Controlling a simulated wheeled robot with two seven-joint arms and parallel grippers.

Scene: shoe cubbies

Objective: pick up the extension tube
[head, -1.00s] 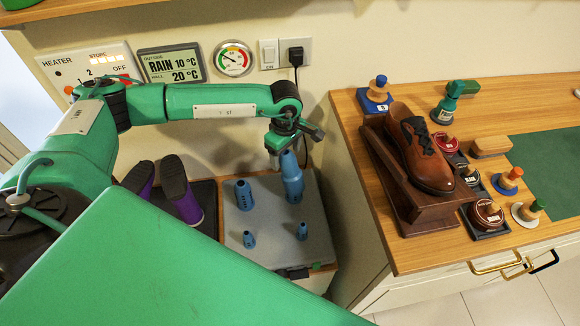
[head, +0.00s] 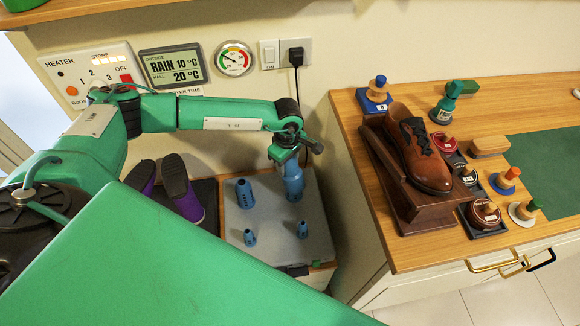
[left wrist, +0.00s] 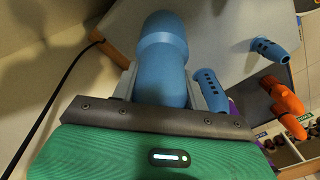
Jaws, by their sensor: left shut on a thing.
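The large blue bottle-shaped tube (head: 293,184), which I take as the extension tube, stands upright at the back right of the grey board (head: 262,215). My left gripper (head: 287,158) is at its top and shut on it. In the left wrist view the tube (left wrist: 163,60) lies between the two fingers of my left gripper (left wrist: 162,88). The tube's gripped end is partly hidden behind the gripper. I cannot tell whether its base touches the board. My right gripper is not in view.
A slotted blue piece (head: 244,194) stands close left of the tube; two small blue nozzles (head: 249,238) (head: 302,229) stand in front. Purple shoes (head: 183,190) sit on a dark tray at left. The wooden counter (head: 410,255) with a brown shoe (head: 425,160) rises at right.

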